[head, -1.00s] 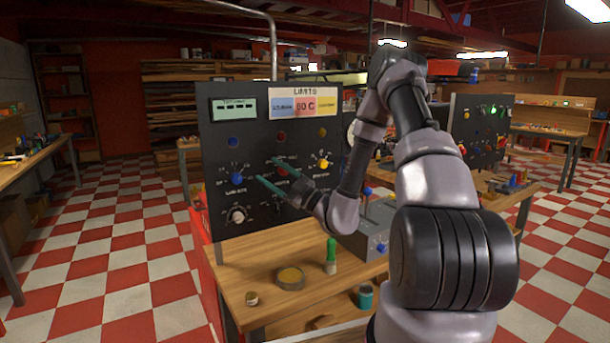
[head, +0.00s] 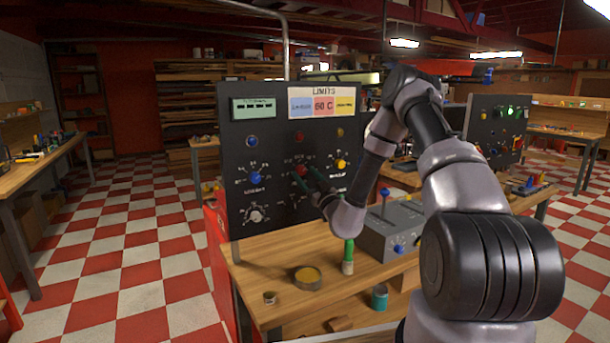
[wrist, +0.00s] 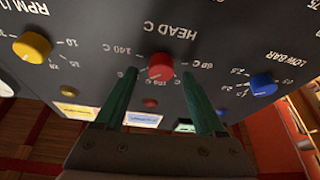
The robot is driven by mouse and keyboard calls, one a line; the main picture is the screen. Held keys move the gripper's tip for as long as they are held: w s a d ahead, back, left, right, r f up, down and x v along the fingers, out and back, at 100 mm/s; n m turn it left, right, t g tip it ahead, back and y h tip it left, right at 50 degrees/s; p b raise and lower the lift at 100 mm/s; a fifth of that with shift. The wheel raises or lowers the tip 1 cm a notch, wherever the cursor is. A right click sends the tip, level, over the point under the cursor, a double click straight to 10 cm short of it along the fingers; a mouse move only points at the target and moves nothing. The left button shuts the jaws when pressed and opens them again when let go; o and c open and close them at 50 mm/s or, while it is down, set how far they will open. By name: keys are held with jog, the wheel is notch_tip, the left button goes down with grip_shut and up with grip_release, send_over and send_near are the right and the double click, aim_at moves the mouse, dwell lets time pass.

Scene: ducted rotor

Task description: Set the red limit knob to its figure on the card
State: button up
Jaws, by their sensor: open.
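The red limit knob (head: 300,170) sits mid-panel. In the wrist view the red knob (wrist: 161,67) is under the label "HEAD C", in an upside-down picture, with a scale around it. My gripper (wrist: 159,75) is open, its green fingertips on either side of the knob; I cannot tell whether they touch it. In the head view my gripper (head: 306,172) is at the panel and partly covers the knob. The card (head: 323,103) headed "LIMITS" is at the panel's top; its red middle field seems to read 60 C.
A blue knob (wrist: 263,84) and a yellow knob (wrist: 32,47) flank the red one. A pale-capped knob (head: 255,214) is lower on the panel. A green-handled tool (head: 348,256), a round tin (head: 307,278) and a grey lever box (head: 392,228) stand on the bench.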

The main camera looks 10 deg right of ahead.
jog(key=shift+w+a+r, duration=0.25)
jog(key=shift+w, duration=0.3)
grip_shut()
